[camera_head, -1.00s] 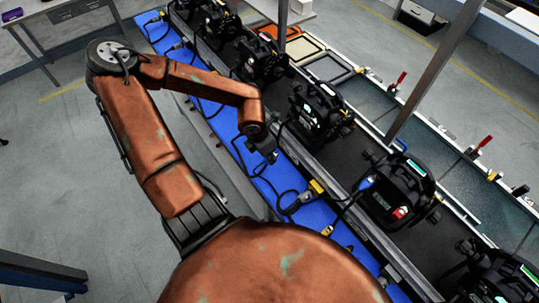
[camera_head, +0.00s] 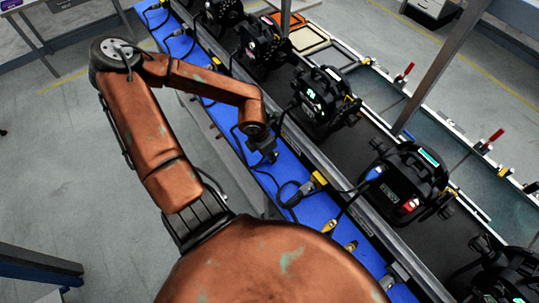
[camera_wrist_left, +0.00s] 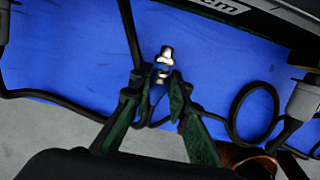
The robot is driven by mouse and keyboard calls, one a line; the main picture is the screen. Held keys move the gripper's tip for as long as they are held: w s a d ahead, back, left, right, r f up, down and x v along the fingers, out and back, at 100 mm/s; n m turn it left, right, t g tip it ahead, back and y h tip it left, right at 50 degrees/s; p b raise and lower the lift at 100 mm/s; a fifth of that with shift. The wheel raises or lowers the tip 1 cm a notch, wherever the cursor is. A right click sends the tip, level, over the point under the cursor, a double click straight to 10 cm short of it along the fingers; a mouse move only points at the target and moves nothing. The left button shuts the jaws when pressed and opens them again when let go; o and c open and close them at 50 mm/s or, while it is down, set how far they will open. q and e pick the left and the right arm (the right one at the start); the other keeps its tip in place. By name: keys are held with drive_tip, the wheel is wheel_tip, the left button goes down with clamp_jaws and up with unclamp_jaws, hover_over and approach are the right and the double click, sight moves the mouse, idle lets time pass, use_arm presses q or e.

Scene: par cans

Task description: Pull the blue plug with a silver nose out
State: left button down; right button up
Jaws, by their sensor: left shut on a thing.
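My left gripper (camera_head: 266,153) is over the blue strip in the head view, beside the row of black devices. In the left wrist view its dark green fingers (camera_wrist_left: 162,92) are shut on a small plug with a bright silver nose (camera_wrist_left: 166,56). The nose sticks out past the fingertips, over the blue surface. The plug's body is mostly hidden between the fingers, and its colour is hard to tell against the blue. In the head view, a blue connector (camera_head: 374,173) sits at the side of a black device (camera_head: 410,185), apart from my gripper. My right gripper is not in view.
A blue strip (camera_head: 312,212) runs diagonally beside the dark conveyor with its black devices (camera_head: 325,100). Black cables loop over the strip. A yellow-ended connector (camera_head: 319,180) lies there. In the wrist view, a grey connector (camera_wrist_left: 303,98) is at right. A grey post (camera_head: 440,65) rises behind.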

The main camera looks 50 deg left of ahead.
sight(263, 161)
use_arm(q)
drive_tip(key=c, duration=1.7)
unclamp_jaws()
drive_tip(key=shift+c, duration=0.2)
drive_tip(key=shift+v, duration=0.95)
drive_tip(key=v, duration=1)
